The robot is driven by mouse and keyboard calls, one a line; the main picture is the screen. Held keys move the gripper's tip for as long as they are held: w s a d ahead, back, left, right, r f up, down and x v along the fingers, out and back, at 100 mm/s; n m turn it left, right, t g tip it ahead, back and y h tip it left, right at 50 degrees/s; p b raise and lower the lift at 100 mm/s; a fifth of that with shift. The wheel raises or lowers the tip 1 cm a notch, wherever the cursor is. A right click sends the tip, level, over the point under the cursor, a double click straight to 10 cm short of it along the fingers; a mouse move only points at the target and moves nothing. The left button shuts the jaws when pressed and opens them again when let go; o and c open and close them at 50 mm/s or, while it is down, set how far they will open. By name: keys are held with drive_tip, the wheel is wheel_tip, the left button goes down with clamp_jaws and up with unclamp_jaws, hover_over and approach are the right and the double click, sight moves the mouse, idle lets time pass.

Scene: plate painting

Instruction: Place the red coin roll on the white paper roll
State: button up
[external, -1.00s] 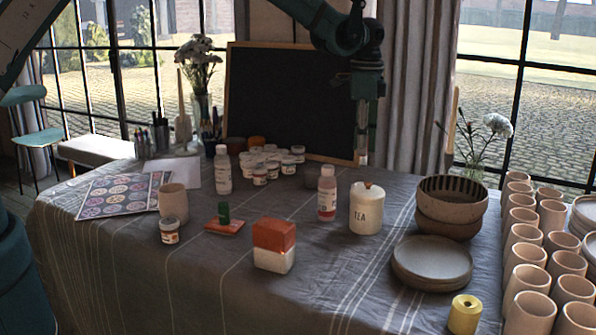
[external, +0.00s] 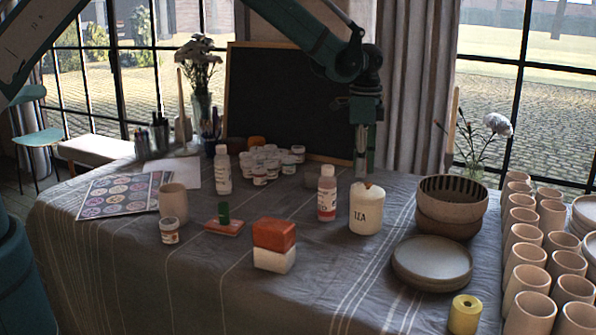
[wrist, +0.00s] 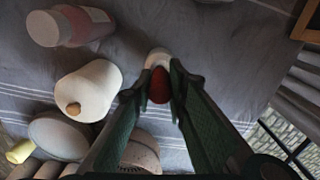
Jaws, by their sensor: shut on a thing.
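The red coin roll (wrist: 159,86) is between the two fingers of my gripper (wrist: 160,92) in the wrist view. My gripper is shut on it. The white paper roll (wrist: 158,58) shows as a pale round shape just past the red roll's end. The red roll overlaps its edge in this view, and I cannot tell whether they touch. In the external view my gripper (external: 362,170) points down behind the white tea jar (external: 367,212). Both rolls are hidden or too small to make out there.
The tea jar (wrist: 90,92) and a pink-white bottle (wrist: 72,26) stand close by. The bottle (external: 327,194) is left of the jar in the external view. Stacked bowls (external: 450,205) and plates (external: 432,262) are to the right. A blackboard (external: 290,100) stands behind.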

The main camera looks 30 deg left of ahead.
drive_tip(key=shift+f, duration=1.4)
drive_tip(key=shift+f, duration=0.2)
drive_tip(key=o, duration=1)
drive_tip(key=shift+r, duration=0.1)
drive_tip(key=shift+r, duration=0.15)
wheel_tip(320, 180, up, 12)
drive_tip(key=shift+p, duration=0.5)
